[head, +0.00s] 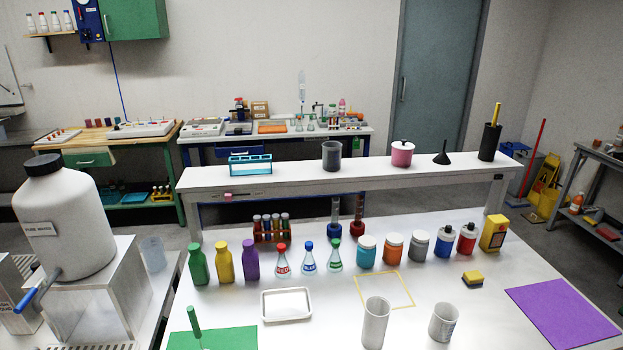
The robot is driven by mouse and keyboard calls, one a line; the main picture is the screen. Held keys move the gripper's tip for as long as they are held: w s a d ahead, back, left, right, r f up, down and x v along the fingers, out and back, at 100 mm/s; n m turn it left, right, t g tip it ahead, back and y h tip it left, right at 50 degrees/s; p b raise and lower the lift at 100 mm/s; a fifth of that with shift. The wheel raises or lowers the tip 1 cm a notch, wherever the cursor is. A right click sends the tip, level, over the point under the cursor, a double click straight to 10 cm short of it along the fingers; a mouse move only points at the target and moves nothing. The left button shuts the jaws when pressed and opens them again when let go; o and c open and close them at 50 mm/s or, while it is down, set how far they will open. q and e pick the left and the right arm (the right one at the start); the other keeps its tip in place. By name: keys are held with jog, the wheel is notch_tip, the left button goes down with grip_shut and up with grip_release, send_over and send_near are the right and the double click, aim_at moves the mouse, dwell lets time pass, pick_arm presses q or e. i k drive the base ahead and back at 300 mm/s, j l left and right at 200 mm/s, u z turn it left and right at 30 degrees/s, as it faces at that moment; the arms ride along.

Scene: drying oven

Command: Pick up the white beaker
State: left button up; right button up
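Two white vessels stand upright near the front edge of the white table (480,225). The taller one (375,325) is a plain, slightly tapered cylinder. The shorter one (443,322), to its right, is wider and has faint markings on its side. Both have open tops, and I cannot tell for sure which one is the white beaker. A pale translucent cup (153,254) stands on the left bench by the large white tank. Neither of my grippers is in view, and nothing touches the vessels.
A yellow square outline (411,305) lies behind the vessels, with a white tray (311,310) to the left. Coloured bottles, flasks and jars (393,249) line the table behind. A sponge (473,277) and purple mat (562,312) lie right, a green mat (235,338) left.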

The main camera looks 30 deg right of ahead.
aim_at(445, 317)
jog(key=z, duration=1.7)
jog(key=i+l, duration=0.15)
jog(key=l, duration=0.15)
jog(key=i+l, duration=0.15)
jog(key=l, duration=0.15)
jog(key=i+l, duration=0.15)
jog(key=l, duration=0.15)
